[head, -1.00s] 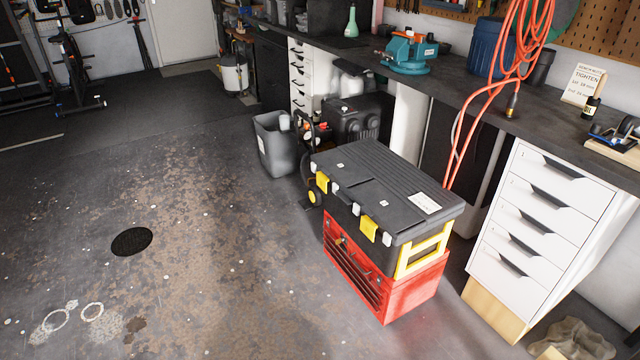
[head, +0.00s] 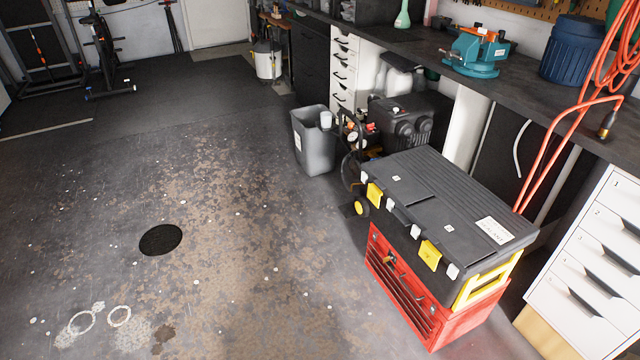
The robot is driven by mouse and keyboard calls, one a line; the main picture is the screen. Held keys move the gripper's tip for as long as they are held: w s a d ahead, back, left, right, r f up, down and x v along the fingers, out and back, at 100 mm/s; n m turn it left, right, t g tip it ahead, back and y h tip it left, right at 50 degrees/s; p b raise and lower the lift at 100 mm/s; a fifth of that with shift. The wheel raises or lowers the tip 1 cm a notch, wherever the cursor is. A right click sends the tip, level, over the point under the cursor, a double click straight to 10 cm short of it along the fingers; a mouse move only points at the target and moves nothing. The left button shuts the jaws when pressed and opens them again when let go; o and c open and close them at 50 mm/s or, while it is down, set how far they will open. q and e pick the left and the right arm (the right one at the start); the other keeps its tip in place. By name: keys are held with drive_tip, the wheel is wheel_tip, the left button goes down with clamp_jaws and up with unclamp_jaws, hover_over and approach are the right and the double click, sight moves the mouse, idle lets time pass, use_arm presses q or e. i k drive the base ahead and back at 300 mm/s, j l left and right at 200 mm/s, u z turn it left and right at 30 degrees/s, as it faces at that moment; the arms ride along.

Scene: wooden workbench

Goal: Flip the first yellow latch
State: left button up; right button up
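A black toolbox (head: 440,190) with a closed lid sits on top of a red metal tool chest (head: 440,322), right of the middle of the head view. Two yellow latches show on its front side: one at the far left end (head: 375,195) and one nearer the right end (head: 429,256). Both appear to lie flat against the box front. A yellow frame (head: 487,283) is on the toolbox's right end. Neither of my grippers is in view.
A grey bin (head: 312,145) and a black compressor (head: 400,125) stand behind the toolbox. A dark workbench (head: 520,100) runs along the right, with a white drawer unit (head: 590,270) beneath it. Orange hose (head: 556,140) hangs from the bench. The floor to the left is open.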

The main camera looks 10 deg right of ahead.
sight(374, 194)
drive_tip(key=i+j+u, duration=0.3)
drive_tip(key=i, duration=0.35)
drive_tip(key=i+u, duration=0.25)
drive_tip(key=i, duration=0.45)
drive_tip(key=i+z, duration=0.35)
drive_tip(key=i+j+z, duration=0.35)
drive_tip(key=i, duration=0.15)
drive_tip(key=i+j+z, duration=0.1)
drive_tip(key=z, duration=0.3)
drive_tip(key=i+j+z, duration=0.2)
drive_tip(key=z, duration=0.2)
drive_tip(key=i+j+z, duration=0.2)
drive_tip(key=z, duration=0.15)
drive_tip(key=i+j+z, duration=0.1)
drive_tip(key=j+z, duration=0.15)
drive_tip(key=z, duration=0.15)
drive_tip(key=i+j+z, duration=0.1)
drive_tip(key=j+z, duration=0.7)
drive_tip(key=j, duration=0.2)
